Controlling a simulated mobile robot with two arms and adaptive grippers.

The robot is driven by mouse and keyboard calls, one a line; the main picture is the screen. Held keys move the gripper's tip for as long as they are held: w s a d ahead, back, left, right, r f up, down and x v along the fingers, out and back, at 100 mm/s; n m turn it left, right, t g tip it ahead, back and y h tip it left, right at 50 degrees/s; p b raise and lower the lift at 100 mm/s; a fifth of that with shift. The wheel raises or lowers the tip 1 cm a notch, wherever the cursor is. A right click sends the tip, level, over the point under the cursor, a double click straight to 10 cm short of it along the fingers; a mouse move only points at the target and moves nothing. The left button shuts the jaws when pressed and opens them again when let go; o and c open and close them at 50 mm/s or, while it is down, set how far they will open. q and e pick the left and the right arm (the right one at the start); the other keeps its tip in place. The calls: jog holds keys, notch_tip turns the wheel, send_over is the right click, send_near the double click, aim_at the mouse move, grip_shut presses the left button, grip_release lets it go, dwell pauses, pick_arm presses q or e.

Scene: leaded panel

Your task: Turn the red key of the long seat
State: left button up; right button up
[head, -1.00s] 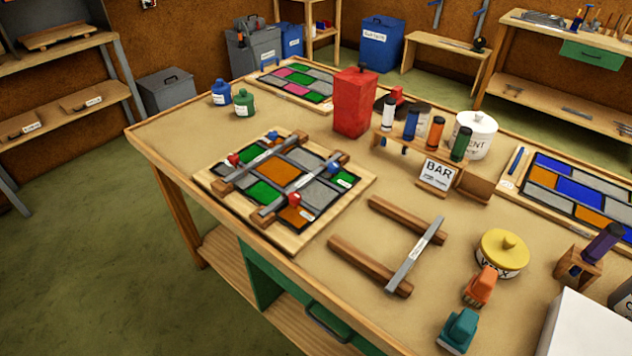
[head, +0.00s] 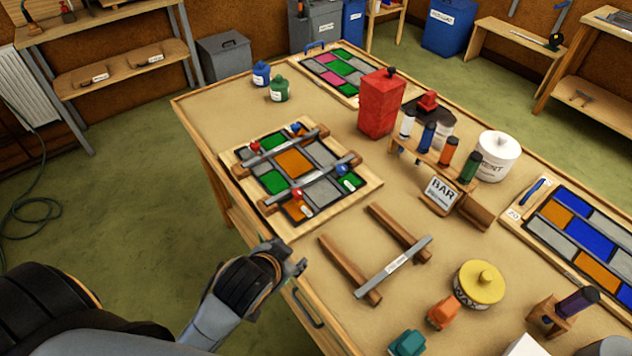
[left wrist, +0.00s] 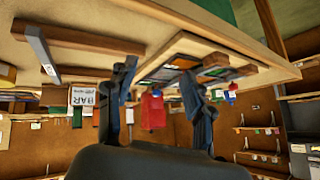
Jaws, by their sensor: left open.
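The leaded panel (head: 312,158) lies on the bench on a pale board. Two bars with wooden ends cross it. One red key (head: 255,147) is by the far bar's left part, and another red key (head: 297,195) is by the near bar. Blue keys (head: 342,170) sit farther right along the bars. I cannot tell which seat is the long one. My left gripper (head: 293,257) is open and empty at the bench's front edge, nearer me than the panel and apart from it. In the left wrist view its spread fingers (left wrist: 159,72) show; the panel there appears upside down.
A wooden rack with a metal bar (head: 395,266) lies right of the panel. A red canister (head: 380,104), a bottle stand (head: 432,163), a BAR sign (head: 440,193) and a yellow-lidded tub (head: 479,284) stand beyond or right.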

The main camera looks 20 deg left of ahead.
pick_arm(q)
jog(key=w+d+r+m+t+h, duration=0.2)
jog(key=w+d+r+m+t, duration=0.25)
jog(key=w+r, duration=0.4)
jog(key=w+d+r+m+t+h, duration=0.2)
jog(key=w+d+r+m+t, duration=0.15)
jog(key=w+r+t, duration=0.5)
jog(key=s+d+r+m+g+h, duration=0.2)
jog(key=d+r+m+g+h, duration=0.2)
jog(key=d+m+g+h, duration=0.55)
jog(key=s+d+r+m+g+h, duration=0.1)
jog(key=d+r+m+g+h, duration=0.35)
jog(key=m, duration=1.05)
jog(key=m+g+y, duration=0.7)
jog(key=m+y, duration=0.3)
jog(key=y, duration=0.8)
send_near(298, 191)
jog(key=f+p, duration=0.1)
jog(key=f, duration=0.1)
jog(key=f+p, duration=0.1)
jog(key=f, duration=0.2)
jog(key=f+p, duration=0.2)
jog(key=shift+a+f, duration=0.3)
jog(key=shift+f, duration=0.8)
grip_shut()
pick_arm(e)
jog(key=r, duration=0.4)
jog(key=shift+d+r, duration=0.2)
jog(key=shift+d, duration=0.2)
